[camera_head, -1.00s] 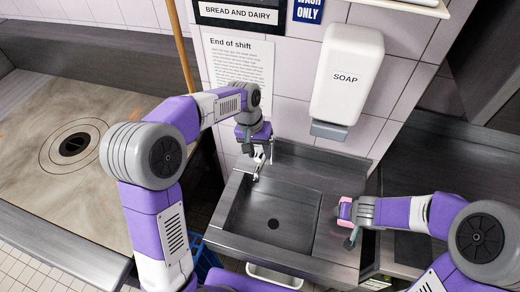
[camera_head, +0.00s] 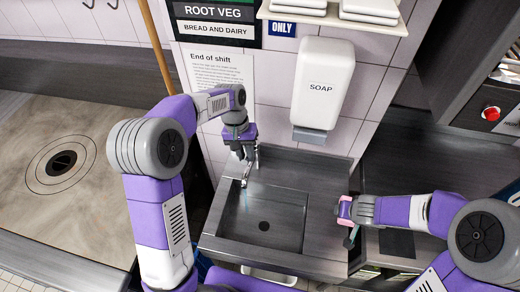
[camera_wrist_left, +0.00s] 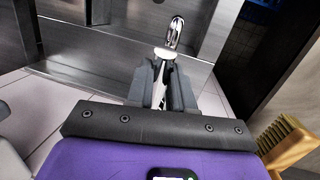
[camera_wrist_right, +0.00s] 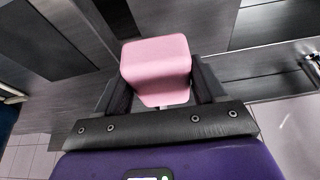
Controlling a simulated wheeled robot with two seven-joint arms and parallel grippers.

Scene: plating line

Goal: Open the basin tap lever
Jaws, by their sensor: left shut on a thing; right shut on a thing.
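The chrome basin tap (camera_head: 247,178) stands at the back left of the steel basin (camera_head: 290,212). My left gripper (camera_head: 243,155) is at the tap top. In the left wrist view its fingers (camera_wrist_left: 161,85) are shut on the slim, pale tap lever (camera_wrist_left: 160,72), with the shiny spout (camera_wrist_left: 175,33) just beyond. A faint bluish streak shows below the spout in the head view; I cannot tell for sure that it is water.
A white soap dispenser (camera_head: 322,85) hangs on the tiled wall above the basin. A notice (camera_head: 221,75) and a wooden pole (camera_head: 158,45) are at left. A worktop with a round fitting (camera_head: 61,163) lies far left. A wooden brush (camera_wrist_left: 288,140) shows in the left wrist view.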

